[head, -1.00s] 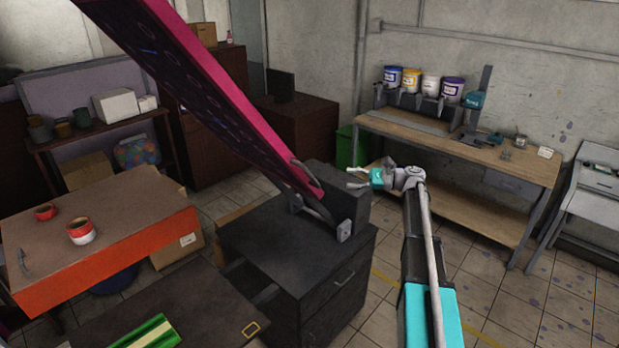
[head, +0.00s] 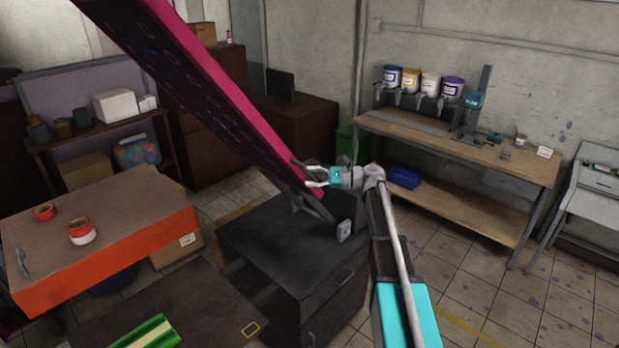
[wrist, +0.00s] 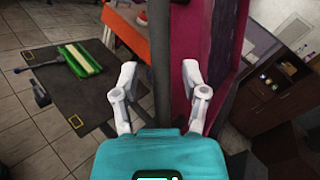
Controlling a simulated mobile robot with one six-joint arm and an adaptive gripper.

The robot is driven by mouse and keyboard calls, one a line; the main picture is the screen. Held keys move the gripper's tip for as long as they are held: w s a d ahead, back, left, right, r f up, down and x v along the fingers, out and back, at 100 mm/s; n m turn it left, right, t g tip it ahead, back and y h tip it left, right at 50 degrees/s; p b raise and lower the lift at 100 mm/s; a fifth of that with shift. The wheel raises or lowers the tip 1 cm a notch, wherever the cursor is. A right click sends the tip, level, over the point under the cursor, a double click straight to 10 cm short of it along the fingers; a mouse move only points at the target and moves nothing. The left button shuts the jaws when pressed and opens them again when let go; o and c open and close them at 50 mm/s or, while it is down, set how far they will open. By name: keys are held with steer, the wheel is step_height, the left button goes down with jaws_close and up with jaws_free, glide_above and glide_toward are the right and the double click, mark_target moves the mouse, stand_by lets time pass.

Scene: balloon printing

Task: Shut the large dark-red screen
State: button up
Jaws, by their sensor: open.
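The large dark-red screen (head: 215,75) stands open, steeply tilted. Its low end is at the black cabinet (head: 285,240), and its raised end runs off the top left of the head view. Its reddish frame also shows in the wrist view (wrist: 182,50). My gripper (head: 302,173) is open at the low part of the screen, by its right edge. In the wrist view a dark upright bar (wrist: 160,40) and the frame's edge show between the spread fingers. I cannot tell whether either finger touches them.
A wooden workbench (head: 400,128) with paint buckets is at the back right. Floor at the right is clear.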

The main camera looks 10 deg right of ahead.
steer(key=shift+a, duration=0.2)
steer(key=shift+c, duration=0.3)
jaws_close()
